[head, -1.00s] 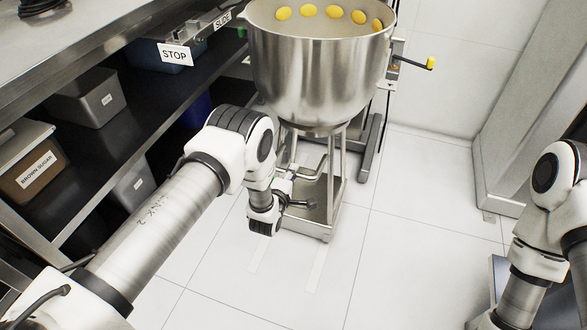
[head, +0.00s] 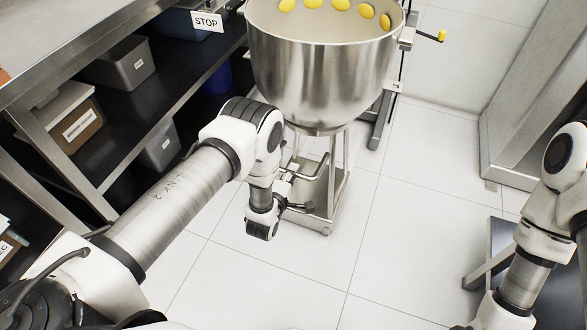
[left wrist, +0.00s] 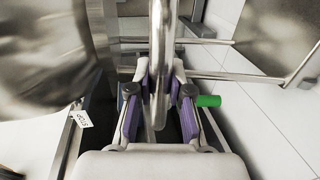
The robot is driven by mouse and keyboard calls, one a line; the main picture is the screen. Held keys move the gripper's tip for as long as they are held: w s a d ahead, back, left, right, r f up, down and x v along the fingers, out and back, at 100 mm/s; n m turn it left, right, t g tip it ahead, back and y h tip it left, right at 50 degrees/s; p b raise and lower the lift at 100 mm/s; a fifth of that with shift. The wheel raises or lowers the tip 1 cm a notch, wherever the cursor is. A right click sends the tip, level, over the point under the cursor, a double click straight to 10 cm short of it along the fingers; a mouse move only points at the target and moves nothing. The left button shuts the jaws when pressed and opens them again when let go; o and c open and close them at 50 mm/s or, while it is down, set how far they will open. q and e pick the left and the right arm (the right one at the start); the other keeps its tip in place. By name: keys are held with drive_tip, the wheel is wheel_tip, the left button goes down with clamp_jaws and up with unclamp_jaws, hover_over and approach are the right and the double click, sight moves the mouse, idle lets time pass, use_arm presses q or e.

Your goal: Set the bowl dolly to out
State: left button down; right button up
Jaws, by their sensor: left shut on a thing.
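The bowl dolly (head: 335,210) is a low steel frame on the floor, carrying a large steel mixer bowl (head: 315,85). Yellow round things line the bowl's far inner side. A bent steel handle bar (head: 318,168) rises from the dolly on its near side. My left gripper (head: 289,174) reaches down to this bar, partly hidden by its own wrist. In the left wrist view the purple-padded fingers (left wrist: 160,92) are shut on the bar (left wrist: 157,60), which runs between them. My right arm stands at the right edge; its gripper is out of view.
A steel shelf unit (head: 100,150) with bins stands at the left, with a STOP sign (head: 207,22) near the bowl. A steel cabinet (head: 500,120) stands at the right. A yellow-tipped crank (head: 441,35) is behind the bowl. The tiled floor in front is clear.

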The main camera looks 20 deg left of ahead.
use_arm(q)
drive_tip(key=shift+s+f, duration=0.2)
drive_tip(key=c, duration=1.4)
unclamp_jaws()
drive_tip(key=o, duration=0.3)
drive_tip(key=shift+s+r, duration=0.1)
drive_tip(key=shift+r, duration=0.05)
drive_tip(key=shift+o, duration=0.2)
drive_tip(key=s+r, duration=0.2)
drive_tip(key=s, duration=0.9)
drive_tip(key=shift+s+a+r, duration=0.2)
drive_tip(key=shift+s, duration=0.2)
drive_tip(key=shift+w, duration=0.1)
